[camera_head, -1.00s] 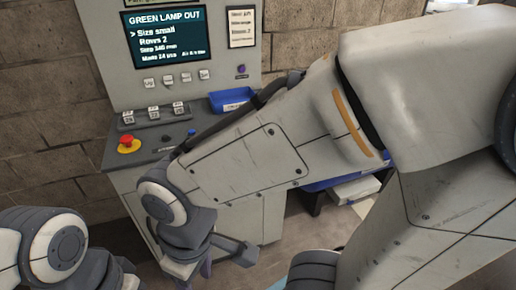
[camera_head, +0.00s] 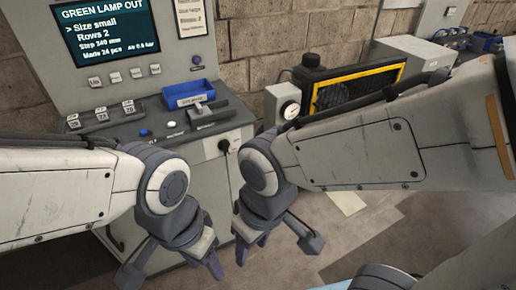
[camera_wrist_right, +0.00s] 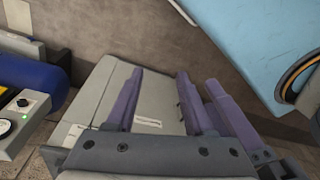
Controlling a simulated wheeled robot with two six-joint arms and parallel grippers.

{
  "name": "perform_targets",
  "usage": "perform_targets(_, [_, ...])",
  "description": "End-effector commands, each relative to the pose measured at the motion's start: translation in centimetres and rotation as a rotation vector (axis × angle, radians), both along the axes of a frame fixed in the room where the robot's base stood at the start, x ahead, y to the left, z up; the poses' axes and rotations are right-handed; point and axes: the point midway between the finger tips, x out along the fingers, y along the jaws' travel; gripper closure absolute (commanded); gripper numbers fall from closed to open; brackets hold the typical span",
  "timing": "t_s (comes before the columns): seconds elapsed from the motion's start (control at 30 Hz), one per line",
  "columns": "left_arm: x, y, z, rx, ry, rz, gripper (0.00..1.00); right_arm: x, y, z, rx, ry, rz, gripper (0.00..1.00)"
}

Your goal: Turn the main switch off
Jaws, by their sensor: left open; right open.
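The control console (camera_head: 240,112) stands at the back left with a lit screen (camera_head: 107,27) reading "GREEN LAMP OUT". I cannot pick out the main switch for sure; a black round fitting (camera_head: 223,146) sits on the cabinet front, and a dark handle-like part (camera_head: 204,113) lies on the desk. My left gripper (camera_head: 176,264) is open, low in front of the cabinet. My right gripper (camera_head: 275,247) is open just to its right, over the floor. In the right wrist view its purple fingers (camera_wrist_right: 160,100) are apart, with nothing seen between them.
A blue tray (camera_head: 190,94) sits on the desk near small switches and buttons. A black unit with a yellow frame (camera_head: 357,87) and a gauge box (camera_head: 284,105) stand right of the console. Floor is open at lower right.

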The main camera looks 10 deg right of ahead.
Motion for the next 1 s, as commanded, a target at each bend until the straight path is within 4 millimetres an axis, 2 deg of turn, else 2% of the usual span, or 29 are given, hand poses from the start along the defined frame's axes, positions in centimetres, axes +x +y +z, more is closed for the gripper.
perform_targets(0.03, [0.0,0.0,-1.7,0.000,0.000,0.000,0.50,1.6,0.6,-2.1,0.020,-0.037,-0.019,0.47])
perform_targets(0.07, [0.0,0.0,-2.5,0.000,0.000,0.000,0.50,2.9,1.0,-3.0,0.037,-0.067,-0.031,0.47])
perform_targets(0.17, [0.0,0.0,-5.5,0.000,0.000,0.000,0.50,8.3,2.8,-6.3,0.111,-0.207,-0.081,0.47])
perform_targets(0.3, [0.0,0.1,-9.9,0.001,0.001,0.000,0.50,17.2,4.5,-10.6,0.232,-0.451,-0.153,0.47])
perform_targets(0.5, [0.0,0.0,-15.7,0.001,0.001,0.000,0.50,28.0,4.4,-14.7,0.394,-0.812,-0.235,0.47])
perform_targets(0.6, [0.0,0.0,-18.3,0.001,0.001,0.000,0.50,31.8,3.5,-16.0,0.466,-0.980,-0.263,0.47])
perform_targets(0.7, [0.0,0.0,-20.2,0.001,0.001,0.000,0.50,34.3,2.4,-16.8,0.525,-1.122,-0.282,0.47])
perform_targets(0.8, [0.0,0.0,-21.5,0.000,0.000,0.000,0.50,35.7,1.3,-17.1,0.570,-1.228,-0.294,0.47])
perform_targets(1.0, [0.0,0.0,-22.2,0.000,0.000,0.000,0.50,36.8,0.3,-16.8,0.611,-1.328,-0.302,0.47])
